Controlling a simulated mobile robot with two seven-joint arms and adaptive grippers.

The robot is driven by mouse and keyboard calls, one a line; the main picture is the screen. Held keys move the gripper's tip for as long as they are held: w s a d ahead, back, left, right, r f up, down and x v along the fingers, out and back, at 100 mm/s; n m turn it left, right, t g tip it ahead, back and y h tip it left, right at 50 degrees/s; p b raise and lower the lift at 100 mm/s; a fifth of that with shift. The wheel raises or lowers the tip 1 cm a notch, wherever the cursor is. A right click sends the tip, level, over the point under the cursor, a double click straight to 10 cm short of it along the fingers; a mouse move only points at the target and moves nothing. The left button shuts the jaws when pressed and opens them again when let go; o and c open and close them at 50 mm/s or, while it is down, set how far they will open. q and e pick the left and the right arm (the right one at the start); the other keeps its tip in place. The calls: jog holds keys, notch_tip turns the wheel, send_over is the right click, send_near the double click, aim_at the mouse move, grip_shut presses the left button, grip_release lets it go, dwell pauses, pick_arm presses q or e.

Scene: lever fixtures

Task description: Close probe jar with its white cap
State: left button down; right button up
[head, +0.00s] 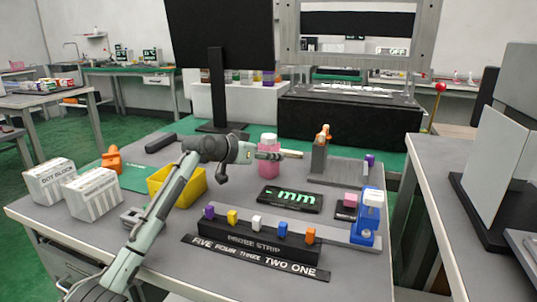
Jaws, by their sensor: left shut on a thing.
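Whether gripper and jar touch cannot be told. My right gripper is not in view.
A black probe strip (258,246) with several coloured pegs lies at the front. A yellow bin (190,185), a display (290,198), a grey fixture with an orange top (320,155) and a blue-and-white device (368,218) stand around. White boxes (93,193) stand at left.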

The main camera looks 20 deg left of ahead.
pick_arm(q)
jog(key=c, duration=1)
grip_release()
jog(key=shift+r, duration=0.15)
jog(key=v, duration=1.2)
